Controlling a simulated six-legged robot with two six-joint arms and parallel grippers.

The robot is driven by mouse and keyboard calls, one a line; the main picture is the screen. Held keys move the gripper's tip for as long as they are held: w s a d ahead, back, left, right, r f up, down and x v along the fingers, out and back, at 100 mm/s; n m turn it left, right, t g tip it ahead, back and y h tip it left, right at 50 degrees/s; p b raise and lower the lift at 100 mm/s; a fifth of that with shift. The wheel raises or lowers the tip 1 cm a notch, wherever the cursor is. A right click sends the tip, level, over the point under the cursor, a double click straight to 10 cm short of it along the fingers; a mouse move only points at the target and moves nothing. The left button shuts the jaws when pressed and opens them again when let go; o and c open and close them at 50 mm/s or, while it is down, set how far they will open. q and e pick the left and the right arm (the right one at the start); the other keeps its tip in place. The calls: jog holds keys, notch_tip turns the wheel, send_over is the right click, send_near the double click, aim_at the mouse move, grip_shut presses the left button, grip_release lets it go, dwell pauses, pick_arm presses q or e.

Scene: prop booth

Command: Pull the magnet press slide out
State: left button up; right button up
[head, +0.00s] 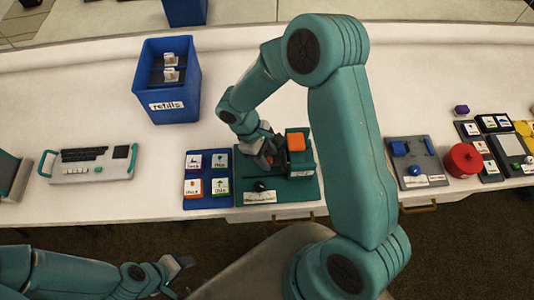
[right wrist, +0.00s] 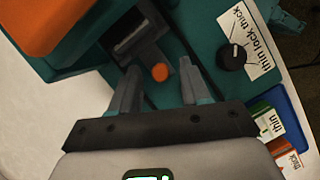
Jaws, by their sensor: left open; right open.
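The magnet press, on a teal base (head: 306,188), stands near the table's front edge with an orange block (head: 296,142) on top. In the right wrist view, a dark grey slide (right wrist: 136,32) sits in the press, and a round orange knob (right wrist: 160,72) is at its near end. My right gripper (head: 266,158) is at the press; in its wrist view the open fingers (right wrist: 158,74) stand on either side of the knob, with gaps visible. Whether the fingertips reach its depth is unclear. My left gripper (head: 180,277) is open and empty, below the table's front edge.
A black dial (right wrist: 232,56) with a "thin lock thick" label is on the press base. A blue tray of labelled tiles (head: 207,174) adjoins it on the left. A blue refills bin (head: 167,105) stands behind. A grey board (head: 415,150) lies to the right.

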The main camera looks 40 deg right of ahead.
jog(key=shift+a, duration=0.15)
grip_shut()
jog(key=w+a, duration=0.1)
jog(key=a, duration=0.1)
jog(key=w+a+b, duration=0.1)
jog(key=w+a, duration=0.1)
jog(key=a, duration=0.1)
jog(key=w+a, duration=0.2)
jog(key=shift+a, duration=0.3)
jog(key=shift+r, duration=0.1)
jog(key=shift+a, duration=0.1)
jog(key=shift+c, duration=0.8)
grip_release()
jog(key=shift+o, duration=0.8)
jog(key=shift+a, duration=0.15)
